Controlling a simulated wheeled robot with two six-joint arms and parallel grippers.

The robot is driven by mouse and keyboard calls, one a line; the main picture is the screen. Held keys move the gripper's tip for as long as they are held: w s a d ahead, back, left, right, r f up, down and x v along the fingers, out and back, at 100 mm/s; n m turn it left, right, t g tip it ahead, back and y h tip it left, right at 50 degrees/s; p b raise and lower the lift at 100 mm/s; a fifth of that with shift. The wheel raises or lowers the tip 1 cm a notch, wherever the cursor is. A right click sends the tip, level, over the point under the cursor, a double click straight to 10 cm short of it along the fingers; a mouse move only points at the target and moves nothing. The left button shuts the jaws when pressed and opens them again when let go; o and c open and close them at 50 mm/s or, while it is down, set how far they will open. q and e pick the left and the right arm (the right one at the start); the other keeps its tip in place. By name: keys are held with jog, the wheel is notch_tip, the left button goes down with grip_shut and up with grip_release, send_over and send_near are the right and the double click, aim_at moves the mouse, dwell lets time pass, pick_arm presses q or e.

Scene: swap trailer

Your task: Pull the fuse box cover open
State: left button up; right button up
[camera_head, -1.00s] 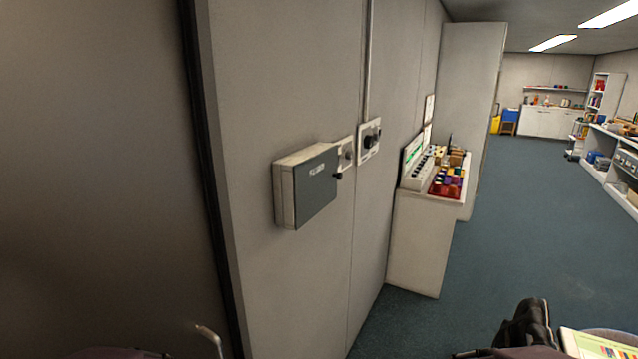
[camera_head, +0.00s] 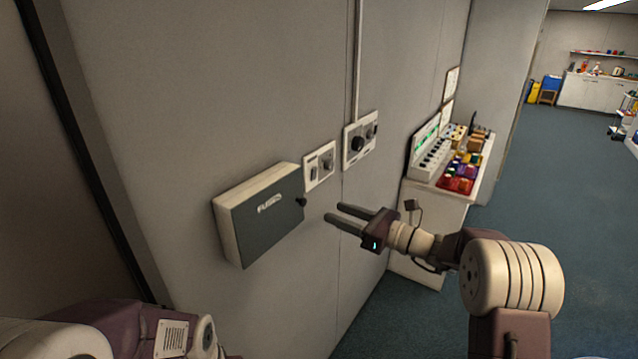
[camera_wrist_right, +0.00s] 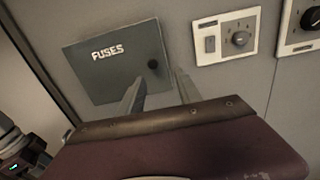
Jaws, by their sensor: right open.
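The fuse box (camera_head: 229,232) is a pale box on the wall. Its dark grey-green cover (camera_head: 268,222), marked FUSES, lies closed against it. A small black knob (camera_head: 301,201) sits at the cover's right edge. My right gripper (camera_head: 334,213) is open and empty, to the right of the knob and apart from it. In the right wrist view the cover (camera_wrist_right: 112,75) and knob (camera_wrist_right: 153,64) show beyond the open fingers (camera_wrist_right: 160,88). My left arm shows at the bottom left; its fingers are not visible in the head view.
A switch plate (camera_head: 319,165) and a dial plate (camera_head: 360,140) are on the wall right of the box. A counter (camera_head: 425,200) with a white panel (camera_head: 428,150) and several coloured items stands further right. Blue floor is open at right.

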aim_at(305, 201)
jog(key=p+x, duration=0.1)
jog(key=x, duration=0.2)
jog(key=p+x, duration=0.1)
jog(key=x, duration=0.1)
jog(key=s+p+x, duration=0.1)
jog(key=x, duration=0.2)
jog(key=shift+w+a+r+p, duration=0.2)
jog(key=shift+a+r+p, duration=0.2)
jog(key=shift+a, duration=0.65)
jog(key=shift+d, duration=0.15)
jog(key=shift+c, duration=0.2)
jog(key=shift+w+d, duration=0.1)
jog(key=c, duration=0.5)
grip_shut()
pick_arm(q)
jog(key=r, duration=0.3)
jog(key=s+a+r, duration=0.1)
jog(key=shift+r, duration=0.2)
pick_arm(e)
jog(key=shift+r, duration=0.1)
